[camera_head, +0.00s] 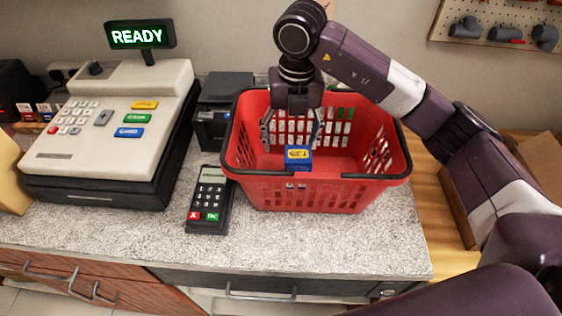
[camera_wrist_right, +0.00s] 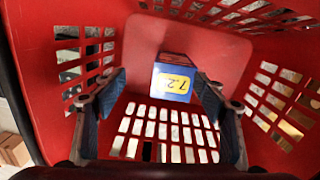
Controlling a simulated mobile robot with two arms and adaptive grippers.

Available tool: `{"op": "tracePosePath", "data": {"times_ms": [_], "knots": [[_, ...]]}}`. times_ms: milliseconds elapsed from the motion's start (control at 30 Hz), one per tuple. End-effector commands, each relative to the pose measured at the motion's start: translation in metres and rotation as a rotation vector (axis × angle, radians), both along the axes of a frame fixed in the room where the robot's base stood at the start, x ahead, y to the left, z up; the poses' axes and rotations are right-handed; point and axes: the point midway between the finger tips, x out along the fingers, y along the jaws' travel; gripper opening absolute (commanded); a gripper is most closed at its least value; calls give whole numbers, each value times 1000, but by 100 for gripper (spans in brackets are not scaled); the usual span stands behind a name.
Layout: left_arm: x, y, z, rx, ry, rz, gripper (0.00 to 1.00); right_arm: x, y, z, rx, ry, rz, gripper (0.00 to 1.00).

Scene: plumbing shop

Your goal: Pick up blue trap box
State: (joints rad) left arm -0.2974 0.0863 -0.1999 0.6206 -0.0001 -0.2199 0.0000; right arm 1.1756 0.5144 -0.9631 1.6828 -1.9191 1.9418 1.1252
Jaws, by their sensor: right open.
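The blue trap box (camera_head: 298,158) sits inside the red shopping basket (camera_head: 255,190), near its front wall; a yellow label marked 7.2 shows on it. In the right wrist view the blue box (camera_wrist_right: 172,82) stands beyond the fingertips, between the lines of the two fingers. My right gripper (camera_head: 291,140) points down into the basket from above and is open, with nothing between its fingers; it also shows in the wrist view (camera_wrist_right: 165,85). My left gripper is not in view.
The basket stands on a speckled counter (camera_head: 340,240). A card terminal (camera_head: 211,200) lies left of it, a small black printer (camera_head: 222,110) behind left, and a cash register (camera_head: 120,125) further left. The basket walls surround my right gripper closely.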

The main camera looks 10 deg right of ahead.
Motion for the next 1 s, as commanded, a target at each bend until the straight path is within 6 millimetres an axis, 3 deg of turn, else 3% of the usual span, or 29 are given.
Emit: {"op": "tracePosePath", "data": {"times_ms": [67,200,467,1000], "knots": [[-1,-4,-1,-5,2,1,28,2,-8,-1,-44,-12,-10,65],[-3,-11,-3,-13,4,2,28,-7,-5,-15,-32,29,-59,65],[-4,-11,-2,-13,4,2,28,-11,-4,-22,-27,47,-81,65],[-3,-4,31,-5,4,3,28,-12,-13,-84,-26,50,-81,65]]}}
